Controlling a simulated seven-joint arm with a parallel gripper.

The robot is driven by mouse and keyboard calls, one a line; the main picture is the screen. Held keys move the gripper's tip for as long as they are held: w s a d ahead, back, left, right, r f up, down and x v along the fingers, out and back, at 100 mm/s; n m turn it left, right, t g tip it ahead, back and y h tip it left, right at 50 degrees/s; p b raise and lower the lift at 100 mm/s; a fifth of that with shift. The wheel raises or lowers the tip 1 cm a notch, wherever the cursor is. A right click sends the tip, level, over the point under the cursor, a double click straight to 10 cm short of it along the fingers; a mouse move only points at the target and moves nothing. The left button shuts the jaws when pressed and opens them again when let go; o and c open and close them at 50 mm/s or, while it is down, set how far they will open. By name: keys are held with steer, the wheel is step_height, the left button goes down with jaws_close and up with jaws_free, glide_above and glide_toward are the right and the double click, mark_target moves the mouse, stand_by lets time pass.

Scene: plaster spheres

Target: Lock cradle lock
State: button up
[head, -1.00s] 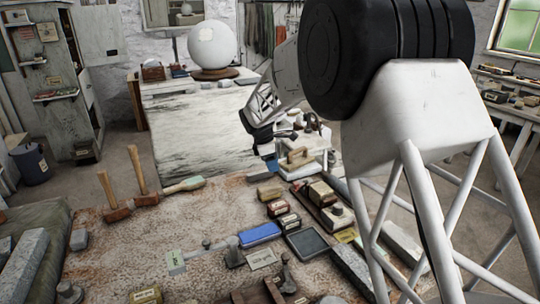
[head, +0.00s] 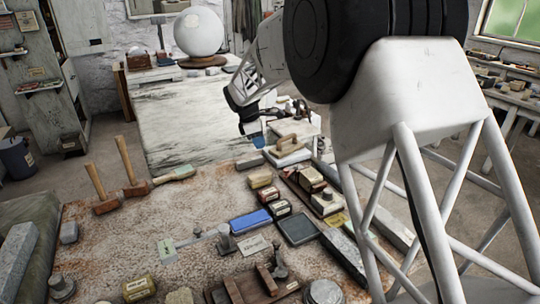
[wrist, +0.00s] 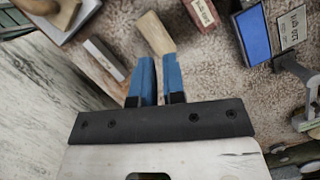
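No part is clearly readable as the cradle lock. A dark wooden cradle-like frame (head: 235,290) with a metal clamp knob (head: 279,268) stands at the near edge of the bench in the head view. My gripper (wrist: 158,60) has blue fingers with a narrow empty gap. In the head view, my gripper (head: 257,139) is at the bench's far edge, well away from these parts.
Mallets (head: 133,180), a blue box (head: 250,221), a dark tray (head: 299,229) and several small blocks crowd the stone-topped bench (head: 120,235). A white plaster sphere (head: 199,34) rests on a stand behind. Bare bench top lies left of the blue box.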

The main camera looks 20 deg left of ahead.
mark_target(291, 170)
jaws_close()
steer(key=shift+f, duration=0.15)
steer(key=shift+w+d+f, duration=0.4)
steer(key=shift+d+f, duration=0.7)
steer(key=shift+f, duration=0.6)
steer(key=shift+w+d+f, duration=0.45)
steer(key=shift+d+f, duration=0.6)
steer(key=shift+f, duration=0.6)
steer(key=shift+w+d+f, duration=0.4)
steer(key=shift+d+f, duration=0.7)
steer(key=shift+f, duration=0.6)
steer(key=shift+s+d+f, duration=0.1)
steer(key=shift+s+d, duration=0.15)
steer(key=shift+d, duration=0.75)
